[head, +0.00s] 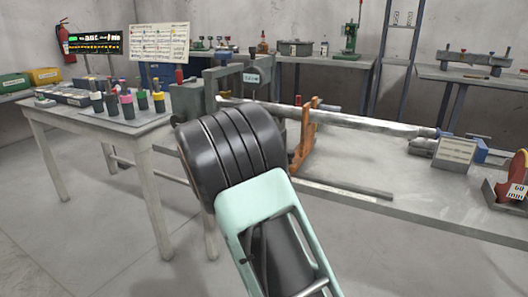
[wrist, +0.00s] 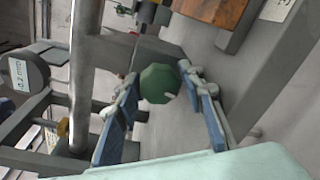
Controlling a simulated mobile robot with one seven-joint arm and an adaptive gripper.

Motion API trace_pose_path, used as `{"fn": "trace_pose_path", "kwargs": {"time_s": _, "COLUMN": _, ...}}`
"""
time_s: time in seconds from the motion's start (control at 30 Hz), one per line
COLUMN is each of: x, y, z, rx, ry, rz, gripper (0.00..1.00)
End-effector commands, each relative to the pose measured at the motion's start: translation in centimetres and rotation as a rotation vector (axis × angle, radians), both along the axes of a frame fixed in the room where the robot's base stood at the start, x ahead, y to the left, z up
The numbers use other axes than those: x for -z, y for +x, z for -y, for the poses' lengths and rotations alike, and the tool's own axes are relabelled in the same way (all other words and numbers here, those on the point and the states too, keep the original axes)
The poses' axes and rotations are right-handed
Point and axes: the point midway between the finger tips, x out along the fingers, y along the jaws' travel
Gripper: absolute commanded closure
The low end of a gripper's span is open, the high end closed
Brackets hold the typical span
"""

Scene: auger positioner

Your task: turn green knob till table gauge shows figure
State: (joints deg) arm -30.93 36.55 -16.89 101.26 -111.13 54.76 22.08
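The green knob (wrist: 158,83) shows in the wrist view as a dark green faceted piece on the positioner. My gripper (wrist: 160,74) has its two blue-padded fingers apart, one on each side of the knob near the fingertips. Narrow gaps seem to remain, though contact is hard to judge. The table gauge (wrist: 18,74) is a round dial with a white label, at the left of the wrist view; it appears to read 0.2 mm. In the head view a small gauge display (head: 252,78) sits on the grey positioner frame (head: 222,75). My arm hides the knob there.
A long metal auger (head: 340,120) lies across the workbench (head: 350,165), with an orange support (head: 305,132) beside my arm. A side table (head: 135,140) at left holds several coloured knobs or bottles. Grey posts and bars crowd the gripper's left in the wrist view.

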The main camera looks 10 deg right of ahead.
Motion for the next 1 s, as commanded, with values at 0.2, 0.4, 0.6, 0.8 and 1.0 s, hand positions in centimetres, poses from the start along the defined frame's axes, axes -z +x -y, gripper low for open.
{"fn": "trace_pose_path", "kwargs": {"time_s": 0.2, "x": 0.0, "y": 0.0, "z": 0.0, "rx": 0.0, "ry": -0.001, "rz": 0.001, "gripper": 0.61}}
{"fn": "trace_pose_path", "kwargs": {"time_s": 0.4, "x": -0.1, "y": -1.0, "z": -0.8, "rx": -0.002, "ry": 0.0, "rz": 0.0, "gripper": 0.61}}
{"fn": "trace_pose_path", "kwargs": {"time_s": 0.6, "x": -0.5, "y": -4.3, "z": -3.2, "rx": -0.004, "ry": 0.001, "rz": 0.0, "gripper": 0.61}}
{"fn": "trace_pose_path", "kwargs": {"time_s": 0.8, "x": -0.9, "y": -7.6, "z": -5.5, "rx": -0.003, "ry": -0.001, "rz": 0.001, "gripper": 0.61}}
{"fn": "trace_pose_path", "kwargs": {"time_s": 1.0, "x": -1.0, "y": -9.5, "z": -6.7, "rx": -0.002, "ry": -0.001, "rz": 0.001, "gripper": 0.61}}
